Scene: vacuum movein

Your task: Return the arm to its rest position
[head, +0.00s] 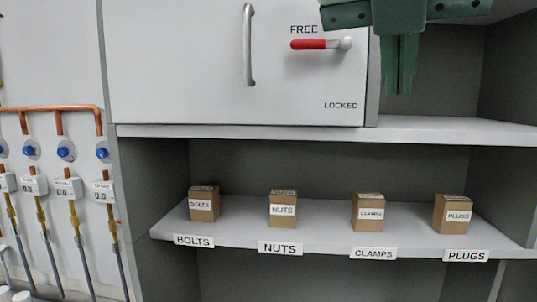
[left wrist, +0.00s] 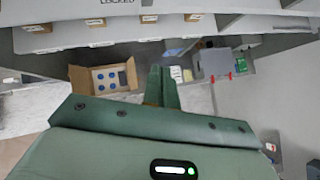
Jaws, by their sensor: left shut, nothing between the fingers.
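My left gripper (head: 400,84) is at the top right of the head view, green, with its fingers pointing down and shut together. It hangs in front of the upper shelf opening, right of the white cabinet door (head: 180,65), and nothing shows between its fingers. In the left wrist view the gripper's shut fingers (left wrist: 162,75) show above its wide green body. The red-handled lever (head: 308,44) on the door lies horizontal, its grip to the left, apart from the gripper. FREE is printed above it and LOCKED below. My right gripper is not in view.
Labelled boxes of bolts (head: 203,207), nuts (head: 283,212), clamps (head: 368,214) and plugs (head: 452,217) stand on the lower shelf (head: 325,237). Copper pipes (head: 60,108) and gauges are at left. In the left wrist view, an open carton (left wrist: 79,78) and a grey bin (left wrist: 214,63) lie below.

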